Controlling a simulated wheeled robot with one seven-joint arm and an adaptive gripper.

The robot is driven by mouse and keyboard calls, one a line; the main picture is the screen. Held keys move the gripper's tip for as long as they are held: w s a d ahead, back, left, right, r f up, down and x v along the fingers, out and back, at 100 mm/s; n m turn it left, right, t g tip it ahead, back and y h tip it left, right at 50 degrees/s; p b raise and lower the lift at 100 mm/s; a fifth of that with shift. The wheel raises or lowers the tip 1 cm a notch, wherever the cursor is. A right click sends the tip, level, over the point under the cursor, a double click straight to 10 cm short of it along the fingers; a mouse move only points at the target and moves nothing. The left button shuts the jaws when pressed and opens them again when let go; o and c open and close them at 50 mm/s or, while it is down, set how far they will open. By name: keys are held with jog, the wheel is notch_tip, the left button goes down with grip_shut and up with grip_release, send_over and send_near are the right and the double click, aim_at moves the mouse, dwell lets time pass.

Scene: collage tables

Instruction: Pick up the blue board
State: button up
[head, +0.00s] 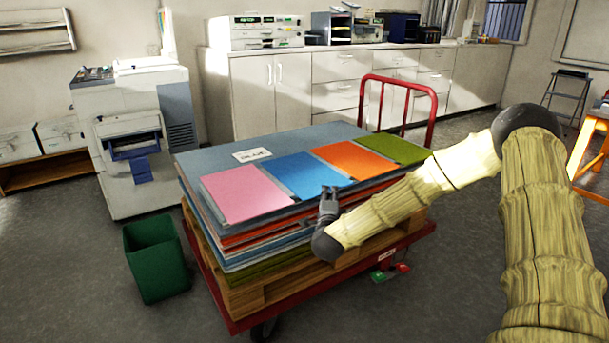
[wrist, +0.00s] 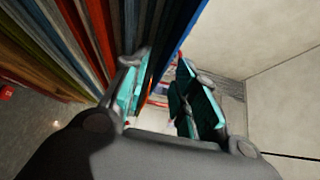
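The blue board (head: 308,176) lies flat on top of a stack of boards, between a pink board (head: 244,192) and an orange board (head: 352,158). My gripper (head: 329,189) is at the near edge of the stack, by the blue board's front right corner. In the wrist view, which is turned on its side, my gripper (wrist: 163,66) has its two teal-padded fingers apart. A thin blue edge (wrist: 183,38), likely the blue board's, runs toward the gap between them. I cannot tell whether either finger touches it.
A grey board (head: 205,162) with a white label lies under the coloured ones. The stack sits on a wooden pallet on a red cart (head: 422,238) with a raised handle. A green bin (head: 155,265) and a copier (head: 135,130) stand left. A green board (head: 394,149) lies far right.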

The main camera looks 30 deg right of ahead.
aim_at(330, 191)
jog(key=shift+b+x, duration=0.3)
jog(key=shift+x, duration=1.55)
jog(key=shift+s+d+r, duration=0.1)
jog(key=shift+c, duration=0.2)
grip_shut()
jog(key=shift+r, duration=0.1)
